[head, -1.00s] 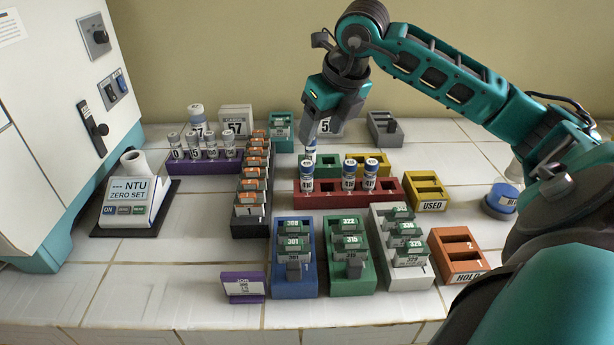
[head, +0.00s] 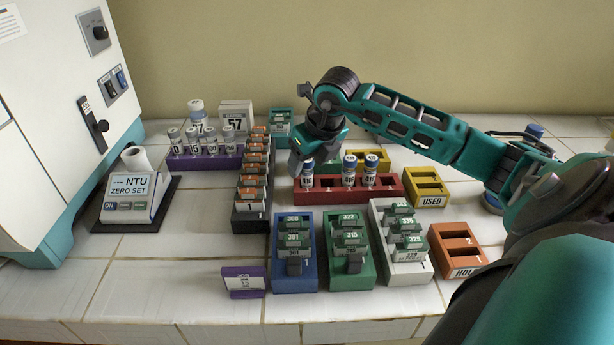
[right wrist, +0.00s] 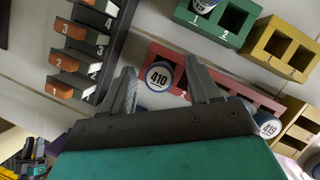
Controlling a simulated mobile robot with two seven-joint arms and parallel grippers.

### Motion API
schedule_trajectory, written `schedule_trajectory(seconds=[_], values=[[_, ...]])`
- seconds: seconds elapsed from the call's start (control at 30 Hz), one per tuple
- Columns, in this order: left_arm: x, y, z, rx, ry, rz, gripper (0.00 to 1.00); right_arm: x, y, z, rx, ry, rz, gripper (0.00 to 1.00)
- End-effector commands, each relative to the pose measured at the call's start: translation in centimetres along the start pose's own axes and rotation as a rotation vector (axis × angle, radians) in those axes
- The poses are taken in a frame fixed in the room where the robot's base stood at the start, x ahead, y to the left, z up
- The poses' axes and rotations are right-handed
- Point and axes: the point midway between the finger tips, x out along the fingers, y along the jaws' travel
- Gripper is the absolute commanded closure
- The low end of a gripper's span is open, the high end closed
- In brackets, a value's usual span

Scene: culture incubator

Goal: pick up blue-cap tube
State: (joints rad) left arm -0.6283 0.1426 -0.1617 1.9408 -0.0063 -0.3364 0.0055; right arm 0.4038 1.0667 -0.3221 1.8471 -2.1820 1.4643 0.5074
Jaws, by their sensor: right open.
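Several blue-cap tubes stand upright in the red rack (head: 394,188). The leftmost one (head: 307,178) is under my right gripper (head: 305,165). In the right wrist view its cap top reads 410 (right wrist: 160,76), and it sits between the two open fingers (right wrist: 160,88); I cannot tell whether either finger touches it. Two more blue-cap tubes, one in the middle (head: 349,172) and one on its right (head: 370,172), stand farther along the rack. A cap reading 419 (right wrist: 267,124) shows near the right finger in the wrist view. My left gripper is not in view.
Behind the red rack are a green rack (right wrist: 222,30) holding a tube and a yellow rack (head: 378,158). A dark rack with orange-marked pieces (head: 252,221) stands close on the left. Blue (head: 293,283), green (head: 349,284) and white (head: 408,272) racks stand in front.

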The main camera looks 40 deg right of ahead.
Motion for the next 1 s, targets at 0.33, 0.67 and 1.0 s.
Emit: schedule_trajectory(seconds=[0.33, 0.67, 1.0], values=[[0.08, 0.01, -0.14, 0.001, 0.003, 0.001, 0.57, -0.04, 0.0, 0.0, 0.0, 0.0, 0.0, 0.62], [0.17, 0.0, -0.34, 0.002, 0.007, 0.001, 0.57, -0.04, 0.0, -0.01, 0.0, 0.001, 0.0, 0.94], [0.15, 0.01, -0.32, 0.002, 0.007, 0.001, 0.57, -0.19, 0.0, 0.07, 0.0, 0.0, 0.0, 0.99]])
